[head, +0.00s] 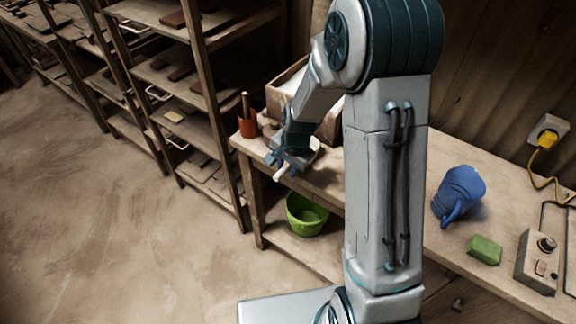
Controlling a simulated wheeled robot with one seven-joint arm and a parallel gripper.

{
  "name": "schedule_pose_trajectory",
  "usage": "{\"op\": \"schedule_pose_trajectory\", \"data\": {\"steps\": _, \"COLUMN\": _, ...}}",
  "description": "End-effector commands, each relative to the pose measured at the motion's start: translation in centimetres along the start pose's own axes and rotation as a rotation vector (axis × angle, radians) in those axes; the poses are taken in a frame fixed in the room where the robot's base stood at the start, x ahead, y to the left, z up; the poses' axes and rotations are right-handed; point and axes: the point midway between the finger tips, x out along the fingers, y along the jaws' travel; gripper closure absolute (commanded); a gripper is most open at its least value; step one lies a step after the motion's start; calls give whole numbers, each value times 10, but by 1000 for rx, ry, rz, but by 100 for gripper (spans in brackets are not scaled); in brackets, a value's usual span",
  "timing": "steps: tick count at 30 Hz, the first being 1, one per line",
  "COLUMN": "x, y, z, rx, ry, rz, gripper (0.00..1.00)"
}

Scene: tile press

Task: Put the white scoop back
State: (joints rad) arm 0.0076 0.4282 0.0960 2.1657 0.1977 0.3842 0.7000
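My gripper (284,162) hangs over the front left part of the workbench (325,186), pointing down. A short white handle, which I take for the white scoop (281,173), sticks out between its blue fingers. The fingers appear closed on it. A pale rounded shape just to the right is partly covered by the gripper, and I cannot tell whether it is the scoop's bowl. A wooden crate (274,101) with white material inside stands on the bench behind the gripper. My arm hides its right part.
An orange-red pot (247,127) with a wooden stick stands at the bench's left end. A green bucket (306,214) sits on the lower shelf. A blue jug (459,189), green block (485,249) and control box (537,262) are at right. Shelving racks (195,75) stand left; open floor lies before them.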

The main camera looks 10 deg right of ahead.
Motion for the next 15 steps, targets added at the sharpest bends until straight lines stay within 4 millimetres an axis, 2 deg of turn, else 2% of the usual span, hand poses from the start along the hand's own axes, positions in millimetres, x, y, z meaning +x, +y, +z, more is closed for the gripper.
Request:
{"op": "schedule_pose_trajectory", "data": {"steps": 10, "x": -2, "y": 0, "z": 0, "rx": 0, "ry": 0, "rz": 0, "gripper": 58}}
{"op": "schedule_pose_trajectory", "data": {"steps": 15, "x": -13, "y": -2, "z": -1, "rx": -1, "ry": 3, "rz": -2, "gripper": 58}}
